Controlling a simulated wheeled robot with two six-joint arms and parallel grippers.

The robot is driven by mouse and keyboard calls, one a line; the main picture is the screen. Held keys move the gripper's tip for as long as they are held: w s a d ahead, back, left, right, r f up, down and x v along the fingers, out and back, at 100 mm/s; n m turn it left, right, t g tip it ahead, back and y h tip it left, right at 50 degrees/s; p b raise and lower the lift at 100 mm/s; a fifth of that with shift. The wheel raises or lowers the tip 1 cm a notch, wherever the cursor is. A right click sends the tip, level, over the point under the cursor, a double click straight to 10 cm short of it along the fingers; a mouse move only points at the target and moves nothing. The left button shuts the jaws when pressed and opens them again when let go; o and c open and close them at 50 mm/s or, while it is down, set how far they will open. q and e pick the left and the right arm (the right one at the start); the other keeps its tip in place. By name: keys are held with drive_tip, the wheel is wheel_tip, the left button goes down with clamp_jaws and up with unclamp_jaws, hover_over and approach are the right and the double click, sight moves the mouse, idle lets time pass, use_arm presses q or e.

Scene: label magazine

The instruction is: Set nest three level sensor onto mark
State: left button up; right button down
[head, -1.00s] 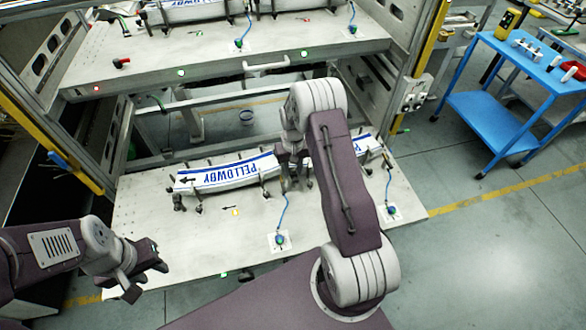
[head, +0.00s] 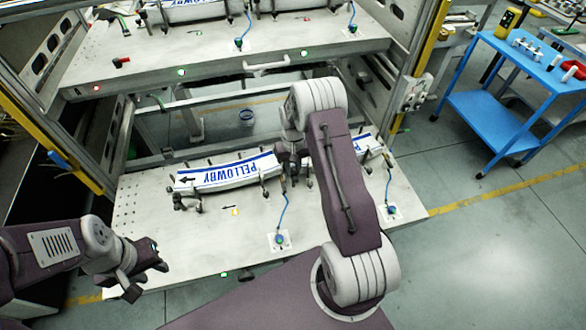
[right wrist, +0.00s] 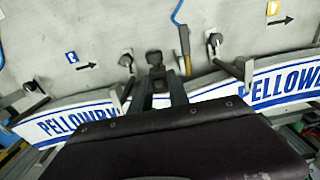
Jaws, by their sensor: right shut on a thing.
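My right gripper (head: 294,166) is over the lower shelf, at the gap between two white PELLOWBY labels. In the right wrist view its fingers (right wrist: 158,82) are shut on a small dark-knobbed part (right wrist: 154,58). I cannot tell whether this part is the level sensor. Beside it stands a yellow-brown stick (right wrist: 185,50) with a blue cable above it. In the head view a blue cable runs down to a blue connector (head: 280,239) on a white pad. A small orange-edged mark (head: 235,211) lies on the shelf. My left gripper (head: 144,274) is open and empty at the shelf's front left.
The left label (head: 225,174) and right label (right wrist: 285,82) lie among several clamps. Another blue connector (head: 391,210) is at the right. An upper shelf (head: 215,75) hangs behind. A blue cart (head: 490,115) stands at the right.

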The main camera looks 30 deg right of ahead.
sight(293, 169)
drive_tip(key=shift+s, duration=0.1)
idle(0.6)
drive_tip(key=shift+f+b, duration=0.45)
drive_tip(key=shift+f, duration=0.15)
drive_tip(key=shift+r, duration=0.15)
drive_tip(key=c, duration=1.5)
unclamp_jaws()
wheel_tip(293, 169, up, 9)
drive_tip(key=shift+r+b, duration=0.1)
drive_tip(key=shift+b, duration=0.35)
